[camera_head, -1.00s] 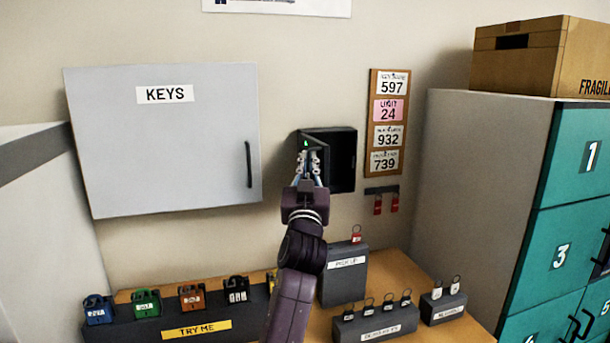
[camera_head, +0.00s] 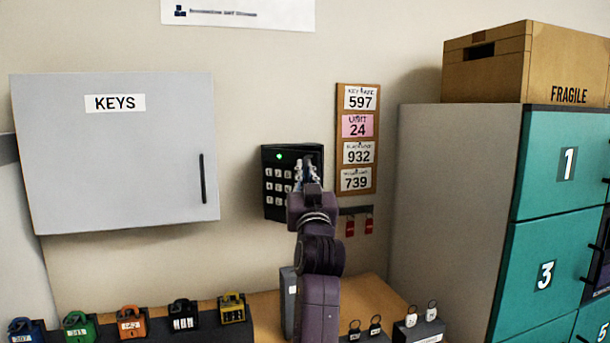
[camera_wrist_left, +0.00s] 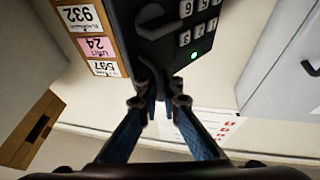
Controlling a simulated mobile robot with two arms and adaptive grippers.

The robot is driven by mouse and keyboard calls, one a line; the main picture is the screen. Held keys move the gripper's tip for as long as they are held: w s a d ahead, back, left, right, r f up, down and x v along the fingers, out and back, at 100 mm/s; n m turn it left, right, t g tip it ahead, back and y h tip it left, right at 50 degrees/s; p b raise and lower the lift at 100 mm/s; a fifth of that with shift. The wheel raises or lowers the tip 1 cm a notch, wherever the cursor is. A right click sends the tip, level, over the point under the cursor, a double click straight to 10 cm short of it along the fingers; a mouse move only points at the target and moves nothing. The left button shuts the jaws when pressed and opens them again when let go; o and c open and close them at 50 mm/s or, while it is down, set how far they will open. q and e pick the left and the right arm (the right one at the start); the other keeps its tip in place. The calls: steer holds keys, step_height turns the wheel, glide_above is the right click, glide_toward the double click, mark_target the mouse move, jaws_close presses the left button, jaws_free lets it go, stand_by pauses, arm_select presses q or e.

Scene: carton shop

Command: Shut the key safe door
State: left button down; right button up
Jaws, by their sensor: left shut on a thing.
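The key safe (camera_head: 268,213) is a small black box on the wall. Its door has a keypad (camera_head: 276,187) and a lit green light, and now faces the room across the box's front. I cannot tell whether a thin gap remains. My left gripper (camera_head: 308,170) is at the door's upper right part, hiding some of the keys. In the left wrist view, upside down, the left gripper's fingers (camera_wrist_left: 158,98) are closed together on a dark part of the door, near a grey lever (camera_wrist_left: 165,22). My right gripper is not in view.
A grey KEYS cabinet (camera_head: 120,165) hangs to the left. A board of number notes (camera_head: 357,138) and red tags on hooks (camera_head: 360,225) are close on the right. Padlock stands are on the table (camera_head: 370,300) below. Teal lockers (camera_head: 560,200) stand at far right.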

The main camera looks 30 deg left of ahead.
arm_select(q)
steer(key=shift+w+d+r, duration=0.15)
steer(key=shift+w+d, duration=0.05)
steer(key=shift+w, duration=0.2)
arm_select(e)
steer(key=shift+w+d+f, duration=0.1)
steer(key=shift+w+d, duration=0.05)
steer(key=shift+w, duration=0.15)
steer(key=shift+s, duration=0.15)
arm_select(q)
steer(key=c, duration=2.4)
jaws_free()
steer(key=shift+d, duration=0.1)
steer(key=v, duration=0.7)
steer(key=shift+s, duration=0.2)
steer(key=shift+d, duration=0.1)
steer(key=shift+c, duration=0.4)
